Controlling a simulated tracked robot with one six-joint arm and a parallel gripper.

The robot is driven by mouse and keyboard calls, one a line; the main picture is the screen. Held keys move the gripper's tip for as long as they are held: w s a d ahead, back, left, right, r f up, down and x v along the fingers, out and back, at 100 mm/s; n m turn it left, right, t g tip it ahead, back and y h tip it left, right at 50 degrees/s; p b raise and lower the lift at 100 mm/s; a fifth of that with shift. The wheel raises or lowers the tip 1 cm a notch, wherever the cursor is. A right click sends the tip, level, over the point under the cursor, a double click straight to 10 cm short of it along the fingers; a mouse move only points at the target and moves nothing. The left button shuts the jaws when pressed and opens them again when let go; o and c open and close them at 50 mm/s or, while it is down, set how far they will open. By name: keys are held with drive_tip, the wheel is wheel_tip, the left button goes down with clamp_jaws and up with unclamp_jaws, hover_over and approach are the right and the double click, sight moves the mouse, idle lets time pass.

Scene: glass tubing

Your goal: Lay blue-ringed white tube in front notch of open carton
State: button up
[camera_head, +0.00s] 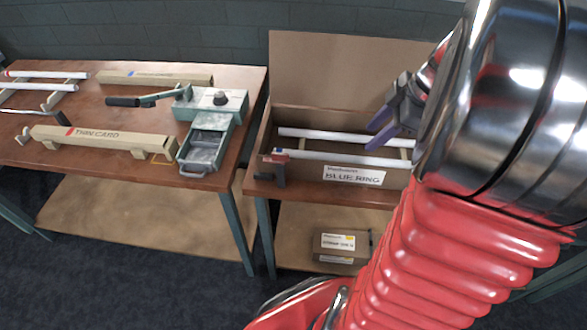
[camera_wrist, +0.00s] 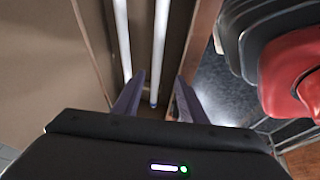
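The open carton (camera_head: 353,177), labelled BLUE RING, stands on the right bench with its lid raised behind. Two white tubes lie across its inside, a rear tube (camera_head: 330,136) and a front tube (camera_head: 335,158) near the front wall. In the wrist view the front tube (camera_wrist: 160,40) runs between my fingers and shows a bluish end; the rear tube (camera_wrist: 122,40) lies to the left. My gripper (camera_head: 376,137) is over the carton's right half, fingers pointing down-left. In the wrist view my gripper (camera_wrist: 160,78) has its fingers apart, with gaps beside the tube. The notch seats are too small to make out.
A dark clamp-like tool with a red top (camera_head: 273,160) stands at the carton's left front corner. The left bench holds a THIN CARD carton (camera_head: 100,139), a green device with an open drawer (camera_head: 207,135), and white tubes on a rack (camera_head: 45,75). A small box (camera_head: 340,242) sits below.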

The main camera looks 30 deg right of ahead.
drive_tip(key=s+a+r+m, duration=0.1)
drive_tip(key=s+a+m, duration=0.1)
drive_tip(key=a, duration=0.7)
drive_tip(key=s+a+r+m+t+h, duration=0.1)
drive_tip(key=s+a+r+m, duration=0.1)
drive_tip(key=a+m, duration=0.3)
drive_tip(key=s+a+r+m+h, duration=0.1)
drive_tip(key=a+m, duration=0.3)
drive_tip(key=a, duration=0.9)
drive_tip(key=shift+s+a+r, duration=0.35)
drive_tip(key=shift+s+r, duration=0.25)
drive_tip(key=shift+r, duration=0.05)
